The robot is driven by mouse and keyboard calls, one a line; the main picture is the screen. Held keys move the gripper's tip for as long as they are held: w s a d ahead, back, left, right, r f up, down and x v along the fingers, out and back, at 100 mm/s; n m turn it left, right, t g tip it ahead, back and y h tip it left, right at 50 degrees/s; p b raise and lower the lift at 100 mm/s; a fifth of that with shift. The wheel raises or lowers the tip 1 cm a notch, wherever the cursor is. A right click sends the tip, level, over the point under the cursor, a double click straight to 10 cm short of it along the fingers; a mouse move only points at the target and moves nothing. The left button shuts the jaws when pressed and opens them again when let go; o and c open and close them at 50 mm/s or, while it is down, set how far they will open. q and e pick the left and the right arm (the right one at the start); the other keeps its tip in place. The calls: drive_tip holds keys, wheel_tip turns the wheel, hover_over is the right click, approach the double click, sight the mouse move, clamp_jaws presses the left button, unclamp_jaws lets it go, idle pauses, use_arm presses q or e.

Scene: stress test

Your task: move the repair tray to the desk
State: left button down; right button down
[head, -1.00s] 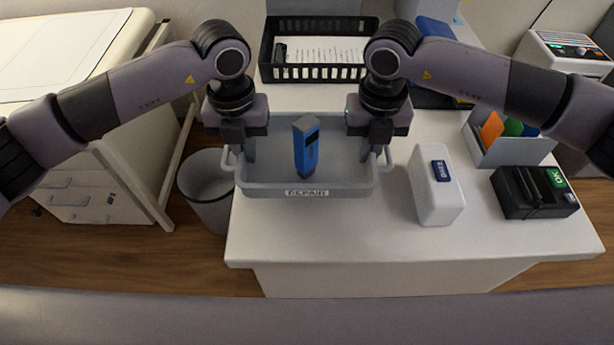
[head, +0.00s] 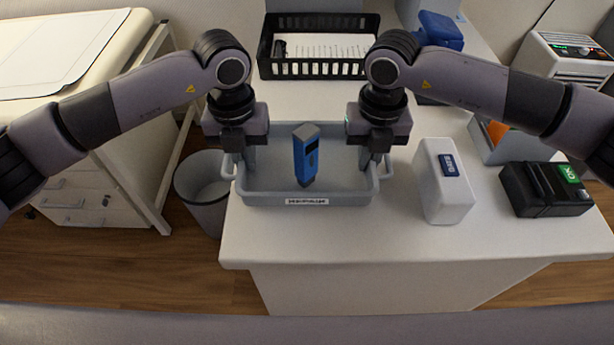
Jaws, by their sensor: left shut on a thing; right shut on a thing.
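The grey repair tray (head: 262,198) is at the left part of the white desk (head: 330,238), with its white label facing me. I cannot tell whether its underside touches the desktop. A blue device with a dark screen (head: 305,160) stands in it, slightly tilted. My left gripper (head: 240,162) is shut at the tray's left end, by the left handle. My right gripper (head: 374,162) is shut at the right end, by the right handle. The fingers partly hide the tray's end walls.
A white box with a blue label (head: 443,190) and a black device with a green label (head: 545,190) stand right of the tray. A black basket with papers (head: 318,68) is behind. A grey bin (head: 203,190) is on the floor left of the desk. The desk's front strip is clear.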

use_arm(q)
drive_tip(key=shift+f+b, duration=0.4)
drive_tip(key=shift+f, duration=0.15)
use_arm(e)
drive_tip(key=shift+f, duration=0.55)
use_arm(q)
drive_tip(key=c, duration=1.2)
unclamp_jaws()
drive_tip(key=shift+c, duration=0.2)
use_arm(e)
drive_tip(key=c, duration=1.2)
unclamp_jaws()
drive_tip(key=shift+c, duration=0.2)
use_arm(q)
drive_tip(key=shift+r, duration=0.1)
use_arm(e)
drive_tip(key=shift+r, duration=0.15)
use_arm(q)
wheel_tip(320, 180, up, 12)
use_arm(e)
wheel_tip(320, 180, up, 12)
use_arm(q)
drive_tip(key=shift+s, duration=0.1)
use_arm(e)
drive_tip(key=shift+s, duration=0.1)
